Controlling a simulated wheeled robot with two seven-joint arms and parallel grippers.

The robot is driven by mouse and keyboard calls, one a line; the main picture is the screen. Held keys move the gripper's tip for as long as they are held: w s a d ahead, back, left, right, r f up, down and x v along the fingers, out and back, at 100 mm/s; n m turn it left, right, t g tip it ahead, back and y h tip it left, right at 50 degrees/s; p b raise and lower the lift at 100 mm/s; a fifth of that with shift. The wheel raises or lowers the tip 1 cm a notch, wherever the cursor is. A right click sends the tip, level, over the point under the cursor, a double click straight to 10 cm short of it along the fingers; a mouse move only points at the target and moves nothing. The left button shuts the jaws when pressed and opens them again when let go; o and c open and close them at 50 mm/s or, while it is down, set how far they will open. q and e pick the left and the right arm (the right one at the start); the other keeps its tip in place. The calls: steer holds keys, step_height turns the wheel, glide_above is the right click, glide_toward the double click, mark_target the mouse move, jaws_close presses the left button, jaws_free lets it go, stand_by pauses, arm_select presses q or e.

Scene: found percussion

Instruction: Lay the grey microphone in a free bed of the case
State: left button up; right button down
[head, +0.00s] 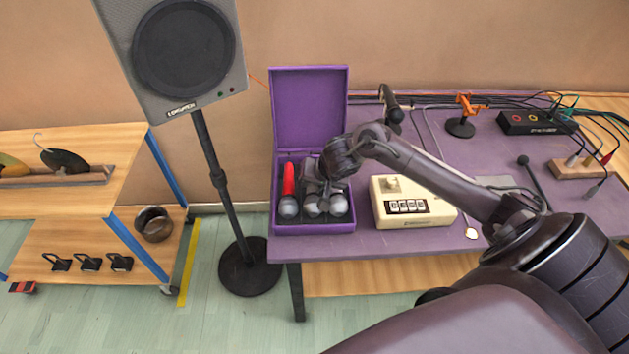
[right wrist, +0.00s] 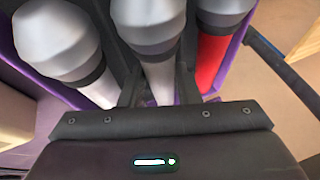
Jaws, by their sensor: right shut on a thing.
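The open purple case (head: 313,228) stands at the left end of the table, its lid upright at the back. A red microphone (head: 289,187) lies in its left bed, mesh head toward me. My right gripper (head: 323,187) points down into the case, shut on the grey microphone (head: 312,206), whose handle shows between the fingers in the right wrist view (right wrist: 159,82). It is in line with the middle bed; I cannot tell whether it rests on the bottom. Another pale-handled microphone (head: 338,205) lies right of it. My gripper hides most handles. My left gripper is out of view.
A cream box with buttons (head: 408,203) stands close to the right of the case. A black microphone on a stand (head: 390,104) and an orange clamp stand (head: 463,116) are behind. A loudspeaker on a pole (head: 188,55) stands left of the table.

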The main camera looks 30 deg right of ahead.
steer(key=c, duration=1)
jaws_free()
steer(key=shift+w, duration=0.1)
steer(key=shift+a, duration=0.1)
steer(key=shift+s+f, duration=0.15)
steer(key=shift+s, duration=0.05)
steer(key=p+v, duration=0.1)
steer(key=v, duration=0.6)
steer(key=shift+r, duration=0.55)
